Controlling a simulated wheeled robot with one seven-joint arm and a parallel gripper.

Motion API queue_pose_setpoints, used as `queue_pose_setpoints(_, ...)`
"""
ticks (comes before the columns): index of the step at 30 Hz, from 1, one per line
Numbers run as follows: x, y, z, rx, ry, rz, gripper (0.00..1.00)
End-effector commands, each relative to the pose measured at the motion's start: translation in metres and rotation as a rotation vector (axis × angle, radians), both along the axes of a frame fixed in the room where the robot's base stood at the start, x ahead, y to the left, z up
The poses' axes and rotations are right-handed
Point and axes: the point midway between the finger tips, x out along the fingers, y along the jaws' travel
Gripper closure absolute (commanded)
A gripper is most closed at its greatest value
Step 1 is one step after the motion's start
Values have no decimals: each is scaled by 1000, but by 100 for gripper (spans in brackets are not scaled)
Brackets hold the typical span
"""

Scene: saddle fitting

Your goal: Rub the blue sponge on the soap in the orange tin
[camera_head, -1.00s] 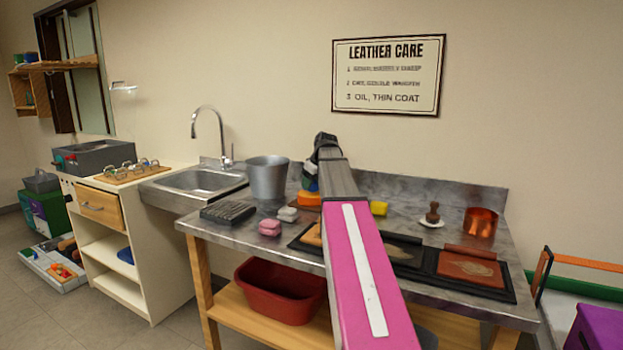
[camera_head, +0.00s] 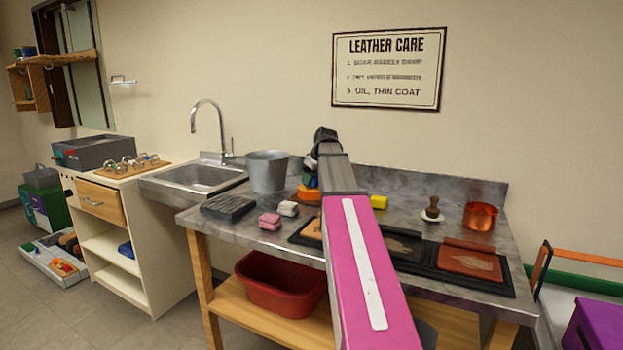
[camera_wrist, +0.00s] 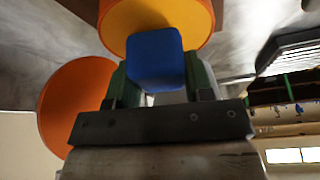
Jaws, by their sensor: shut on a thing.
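My gripper (camera_wrist: 157,80) has green fingers and is shut on the blue sponge (camera_wrist: 155,60), which sits between the fingertips. In the wrist view the sponge overlaps the yellow-orange round face of the soap (camera_wrist: 125,17) in the orange tin (camera_wrist: 208,20). I cannot tell for sure whether the sponge touches the soap. In the head view the orange tin (camera_head: 307,196) stands on the metal bench, just under the gripper. The sponge shows there as a small blue patch (camera_head: 311,181), partly hidden by my arm.
An orange disc (camera_wrist: 75,108) is at the left in the wrist view. On the bench, a grey bucket (camera_head: 267,172), pink block (camera_head: 269,221), white block (camera_head: 288,208) and dark brush-like pad (camera_head: 228,207) are left of the tin. A yellow block (camera_head: 378,202) and copper pot (camera_head: 480,215) are to the right.

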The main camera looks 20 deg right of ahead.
Motion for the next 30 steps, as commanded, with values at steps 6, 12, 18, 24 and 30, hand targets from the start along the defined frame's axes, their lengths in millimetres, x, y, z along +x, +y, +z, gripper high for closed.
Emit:
queue_pose_setpoints(6, 0, 0, -2, 0, 0, 0, 72)
queue_pose_setpoints(12, 0, 0, -4, 0, 0, 0, 72)
queue_pose_setpoints(18, 0, 0, -6, 0, 0, 0, 72)
queue_pose_setpoints(24, 0, 0, -7, 0, 0, 0, 72)
queue_pose_setpoints(30, 0, 0, -8, 0, 0, 0, 72)
